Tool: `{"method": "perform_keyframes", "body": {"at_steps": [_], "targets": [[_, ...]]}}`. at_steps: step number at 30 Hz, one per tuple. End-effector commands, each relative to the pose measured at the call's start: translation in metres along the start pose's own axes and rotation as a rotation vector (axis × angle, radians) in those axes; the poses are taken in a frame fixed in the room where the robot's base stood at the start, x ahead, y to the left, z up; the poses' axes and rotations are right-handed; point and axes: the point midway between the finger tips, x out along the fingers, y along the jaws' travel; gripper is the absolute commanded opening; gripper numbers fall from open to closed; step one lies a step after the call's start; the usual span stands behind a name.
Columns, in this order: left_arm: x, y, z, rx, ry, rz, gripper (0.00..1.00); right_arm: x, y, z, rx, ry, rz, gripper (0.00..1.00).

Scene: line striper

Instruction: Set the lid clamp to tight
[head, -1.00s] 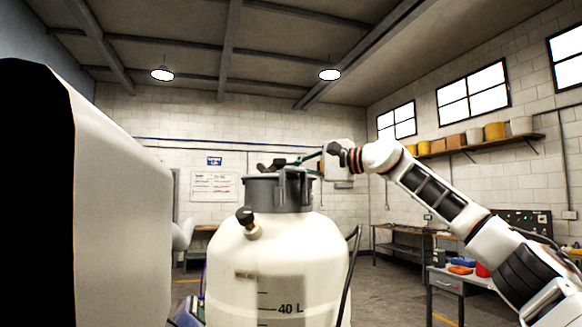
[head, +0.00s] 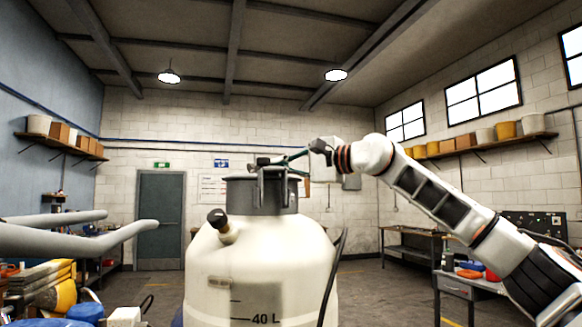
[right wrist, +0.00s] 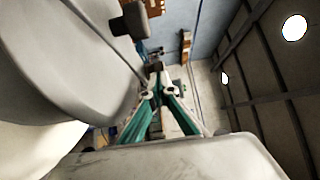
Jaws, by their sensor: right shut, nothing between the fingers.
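The cream tank (head: 262,270) with a "40 L" mark stands in front of me. Its dark grey lid (head: 240,196) sits on top, with an upright bracket (head: 263,188) at its side. Small dark parts at the lid's top are hard to tell from my fingertips. My right gripper (head: 280,161) reaches in from the right over the lid's top, its teal fingers converging. In the right wrist view, the fingertips (right wrist: 156,68) are together and empty beside the lid's large grey side (right wrist: 65,60). A dark knob (right wrist: 130,20) shows near them. Which part is the clamp's lever, and its setting, I cannot tell. My left gripper is out of view.
A black-capped spout (head: 218,221) sticks out of the tank's shoulder. A black hose (head: 335,275) runs down its right side. Grey handlebars (head: 90,232) and yellow and blue items are at left. A workbench (head: 468,288) stands at right.

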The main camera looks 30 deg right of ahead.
Motion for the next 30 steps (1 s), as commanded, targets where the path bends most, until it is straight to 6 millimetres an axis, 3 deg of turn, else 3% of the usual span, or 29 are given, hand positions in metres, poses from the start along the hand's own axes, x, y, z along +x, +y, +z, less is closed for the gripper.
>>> {"method": "perform_keyframes", "body": {"at_steps": [17,23,30], "targets": [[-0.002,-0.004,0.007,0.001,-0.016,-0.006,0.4,-0.003,-0.001,0.006,0.001,0.0,0.0,0.0],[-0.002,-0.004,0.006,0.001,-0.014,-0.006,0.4,-0.028,0.0,0.005,-0.001,0.003,-0.001,0.0],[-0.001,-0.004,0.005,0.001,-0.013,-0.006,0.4,-0.078,0.0,0.004,0.002,0.003,-0.002,0.0]]}}
